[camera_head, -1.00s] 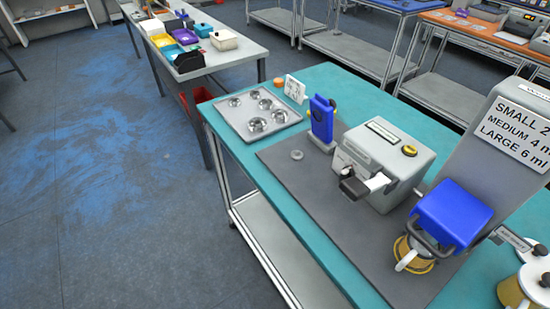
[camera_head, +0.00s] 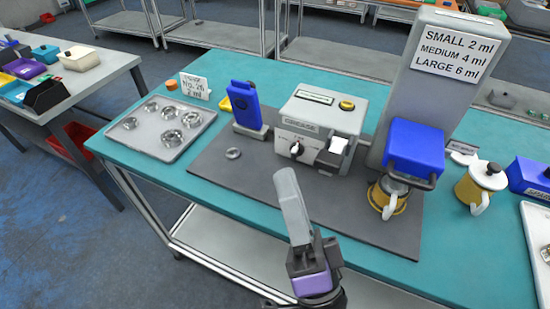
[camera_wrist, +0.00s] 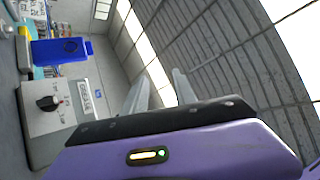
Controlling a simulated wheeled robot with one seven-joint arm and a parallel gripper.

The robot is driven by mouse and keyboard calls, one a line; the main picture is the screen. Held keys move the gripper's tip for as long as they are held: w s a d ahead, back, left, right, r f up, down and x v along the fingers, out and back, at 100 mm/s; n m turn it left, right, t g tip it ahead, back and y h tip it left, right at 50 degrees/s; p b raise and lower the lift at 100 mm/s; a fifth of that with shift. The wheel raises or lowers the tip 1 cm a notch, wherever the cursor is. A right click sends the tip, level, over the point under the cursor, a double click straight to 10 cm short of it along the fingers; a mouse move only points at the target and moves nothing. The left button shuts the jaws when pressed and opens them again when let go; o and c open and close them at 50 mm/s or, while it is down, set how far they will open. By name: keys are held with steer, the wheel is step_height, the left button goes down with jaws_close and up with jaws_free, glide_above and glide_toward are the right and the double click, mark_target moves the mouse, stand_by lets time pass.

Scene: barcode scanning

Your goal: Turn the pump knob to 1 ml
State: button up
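The pump (camera_head: 325,120) is a light grey box on the grey mat, with a label, a small display and a yellow button on top. Its dark knob (camera_head: 297,148) with a light pointer is on the front face, left of a black-and-white part. The knob also shows at the left of the wrist view (camera_wrist: 48,103); its scale marks are too small to read. My gripper (camera_head: 287,180) is in front of the pump, apart from the knob. In the wrist view, its two fingers (camera_wrist: 160,85) stand apart with nothing between them.
A blue stand (camera_head: 244,105) and a small ring (camera_head: 233,153) are left of the pump. A metal tray (camera_head: 150,152) with several round parts lies farther left. A tall machine (camera_head: 435,75) with a blue head and a yellow-banded pot (camera_head: 387,200) stands to the right.

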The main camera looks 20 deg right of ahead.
mark_target(293, 153)
steer(key=w+f+m+g+h+b, duration=0.3)
steer(key=w+m+g+h, duration=0.5)
steer(key=m+h, duration=1.1)
steer(key=w+f+m+g+y, duration=0.1)
steer(key=f+m, duration=0.2)
steer(key=m, duration=0.1)
steer(key=d+f+m+g+y, duration=0.1)
steer(key=f+m+g+y, duration=0.1)
steer(key=f+m, duration=0.1)
steer(key=w+d+f+m+g+y, duration=0.1)
steer(key=f+m+g+y, duration=0.1)
steer(key=m, duration=0.4)
steer(key=shift+w+f, duration=0.3)
steer(key=shift+f, duration=0.6)
steer(key=shift+p+x, duration=0.45)
steer(key=shift+x, duration=3.45)
steer(key=shift+f, duration=0.1)
jaws_close()
